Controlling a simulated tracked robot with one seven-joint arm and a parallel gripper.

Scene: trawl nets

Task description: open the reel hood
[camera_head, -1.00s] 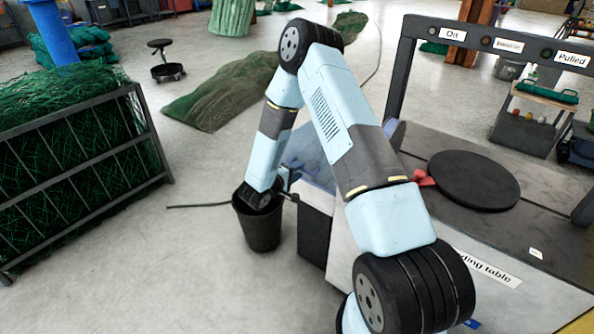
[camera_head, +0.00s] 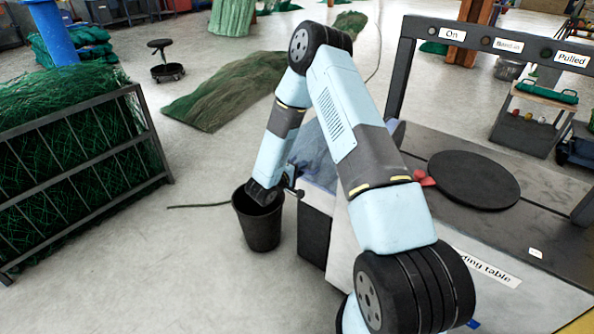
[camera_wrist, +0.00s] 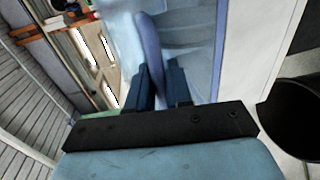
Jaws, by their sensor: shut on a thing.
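The reel hood (camera_wrist: 192,35) is a pale blue, see-through cover on the dark-topped machine. It also shows in the head view (camera_head: 316,155), partly behind my arm. A darker blue curved bar (camera_wrist: 149,38) runs along it in the wrist view and looks like its rim or handle. My gripper (camera_wrist: 161,80) has its two dark blue fingers around the lower end of this bar and is shut on it. The exact contact is hard to see. In the head view my arm hides most of the grip. How far the hood is open I cannot tell.
A black bucket (camera_head: 259,223) stands on the floor beside the machine, just below my wrist. A black disc (camera_head: 473,180) and a red piece (camera_head: 420,174) lie on the machine top.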

